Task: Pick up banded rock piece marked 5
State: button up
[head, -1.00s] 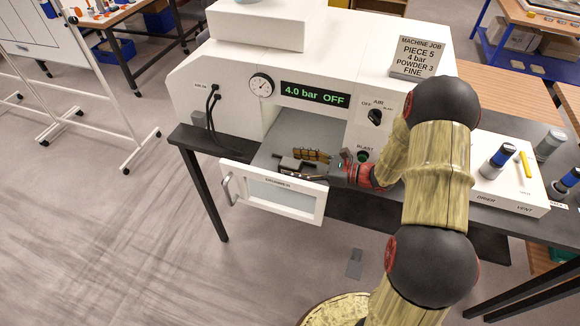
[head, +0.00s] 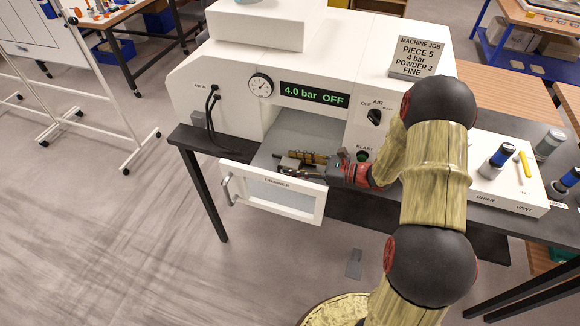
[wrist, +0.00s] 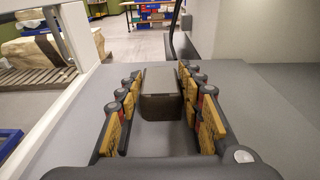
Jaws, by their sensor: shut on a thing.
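The rock piece (wrist: 162,97) is a grey-brown block between my fingers in the wrist view; its bands and mark cannot be made out. My gripper (wrist: 160,74) has one yellow-padded finger along each side of the block and is shut on it. In the head view the block (head: 290,163) shows small inside the blasting cabinet, at the left end of my gripper (head: 302,163). It appears to be on or just above the grey cabinet floor (head: 266,152); I cannot tell which.
The cabinet's white front door (head: 285,207) is folded down. A display (head: 314,94) reads 4.0 bar OFF. A sign (head: 415,56) reads piece 5, 4 bar, powder 3, fine. A white drier and vent unit (head: 497,193) with bottles stands at the right.

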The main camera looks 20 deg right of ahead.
jog(key=c, duration=0.5)
jog(key=shift+r, duration=0.15)
